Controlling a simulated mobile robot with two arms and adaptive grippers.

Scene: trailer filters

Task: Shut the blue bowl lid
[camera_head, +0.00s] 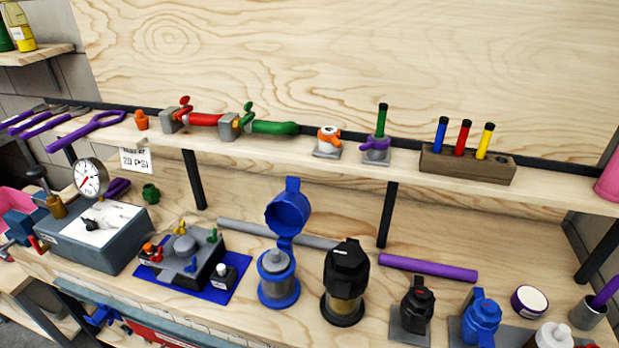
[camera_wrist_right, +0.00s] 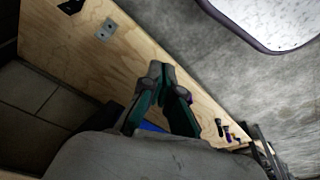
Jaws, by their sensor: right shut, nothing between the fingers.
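The blue bowl lid (camera_head: 288,213) stands raised and tilted open on its hinge in the head view. The bowl's grey inner part shows uncovered. My right gripper (camera_wrist_right: 167,80) shows only in the right wrist view, its dark teal fingers shut and empty. Neither the lid nor the bowl can be made out for certain in that view. My left gripper is in neither view.
A black-capped filter (camera_head: 346,280) stands close to the right of the blue bowl. A black block on a blue mat (camera_head: 222,290) is to its left. A grey pipe (camera_head: 240,229) and a purple pipe (camera_head: 428,267) lie behind. A shelf (camera_head: 270,150) overhangs the bench.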

